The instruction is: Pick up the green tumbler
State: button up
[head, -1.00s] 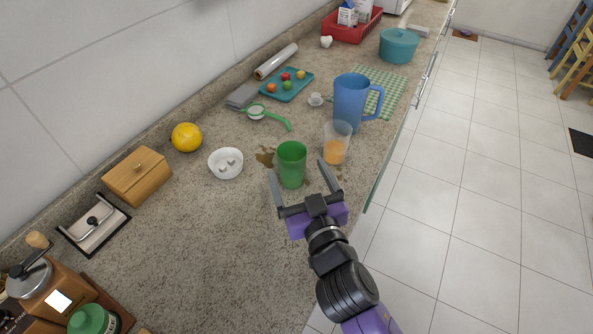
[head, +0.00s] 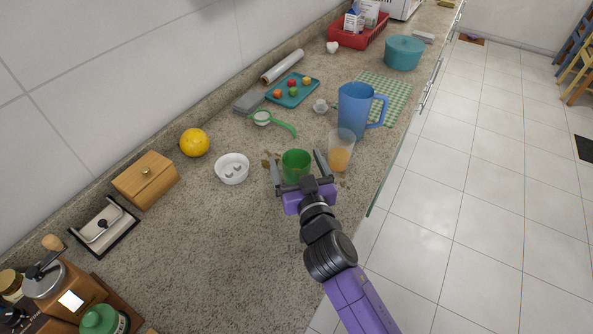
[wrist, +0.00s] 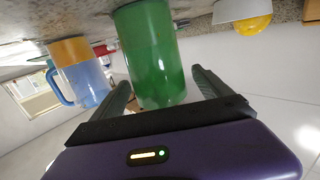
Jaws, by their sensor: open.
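The green tumbler (head: 296,165) stands upright on the speckled counter near its front edge. My gripper (head: 297,170) is open, with one finger on each side of the tumbler. In the head view, my gripper's body hides the lower part of the tumbler. In the wrist view, the tumbler (wrist: 151,55) shows large between the two fingers (wrist: 160,90), with a visible gap on the right side. The wrist picture appears upside down.
A clear cup with orange contents (head: 341,150) stands close to the right of the tumbler, and a blue pitcher (head: 355,108) is behind it. A white bowl (head: 232,169) is to the left. Brown stains mark the counter nearby.

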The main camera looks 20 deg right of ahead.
jog(key=c, duration=1.6)
jog(key=shift+o, duration=0.2)
jog(key=shift+r, duration=0.2)
